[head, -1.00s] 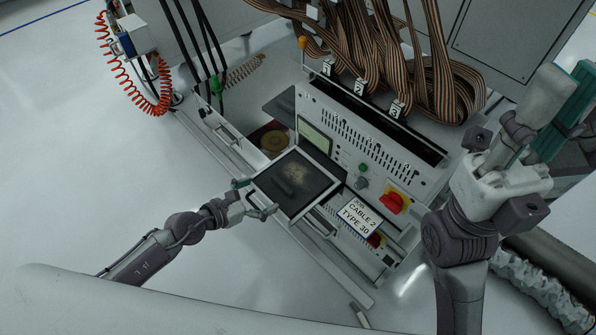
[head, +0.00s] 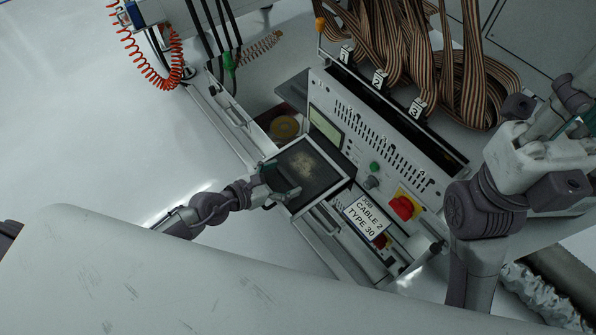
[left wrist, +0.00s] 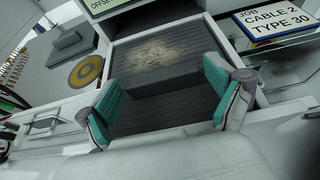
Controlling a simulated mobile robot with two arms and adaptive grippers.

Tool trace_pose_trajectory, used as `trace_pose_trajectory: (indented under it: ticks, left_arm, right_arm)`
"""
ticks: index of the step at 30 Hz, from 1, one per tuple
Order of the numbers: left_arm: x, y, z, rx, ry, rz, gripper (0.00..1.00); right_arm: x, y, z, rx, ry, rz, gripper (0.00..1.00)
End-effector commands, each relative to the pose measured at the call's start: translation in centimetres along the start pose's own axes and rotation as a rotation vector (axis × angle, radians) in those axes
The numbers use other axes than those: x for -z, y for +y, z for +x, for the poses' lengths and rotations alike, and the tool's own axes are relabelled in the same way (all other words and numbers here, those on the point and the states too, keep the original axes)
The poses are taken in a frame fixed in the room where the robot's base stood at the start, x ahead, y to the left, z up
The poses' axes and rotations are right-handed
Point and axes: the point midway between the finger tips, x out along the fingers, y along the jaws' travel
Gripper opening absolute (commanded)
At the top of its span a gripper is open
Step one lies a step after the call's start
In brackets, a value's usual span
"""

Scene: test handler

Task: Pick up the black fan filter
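The black fan filter (head: 308,163), with a tan dusty patch on top, sits in the dark-floored, white-rimmed drawer (head: 326,196) at the machine's front. In the left wrist view the filter (left wrist: 165,58) is a low dark block towards the far side of the drawer. My left gripper (head: 281,186) is over the drawer's near left part. In the left wrist view its teal fingers (left wrist: 160,82) are wide apart, empty, at the filter's near side; whether they touch it cannot be told. My right gripper is mostly cut off at the head view's right edge.
A control panel with a red knob (head: 402,207) and a "CABLE 2 TYPE 30" sign (head: 365,216) stand right of the drawer. Striped ribbon cables (head: 400,60) hang behind. A round yellow-brown part (head: 284,128) lies behind the drawer. The floor at left is clear.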

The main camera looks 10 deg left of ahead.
Motion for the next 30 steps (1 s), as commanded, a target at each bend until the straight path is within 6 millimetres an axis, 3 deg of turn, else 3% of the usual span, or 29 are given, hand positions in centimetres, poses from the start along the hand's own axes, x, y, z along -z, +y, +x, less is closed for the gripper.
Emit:
trace_pose_trajectory:
  ticks: [1,7,17,30]
  left_arm:
    - [0.0,0.0,0.0,0.0,0.0,0.0,0.77]
    - [0.0,0.0,0.0,0.0,0.0,0.0,0.45]
    - [-0.5,0.1,-0.2,0.0,-0.001,0.0,0.45]
    - [-5.6,0.0,-2.3,0.0,-0.001,-0.001,0.45]
  right_arm:
    - [0.1,0.0,0.0,-0.001,-0.001,0.0,0.21]
    - [0.0,0.0,-0.2,-0.004,-0.009,0.001,0.21]
    - [-0.1,0.1,0.1,-0.005,-0.01,0.001,0.21]
    - [0.3,0.2,-1.8,-0.058,-0.148,0.019,0.21]
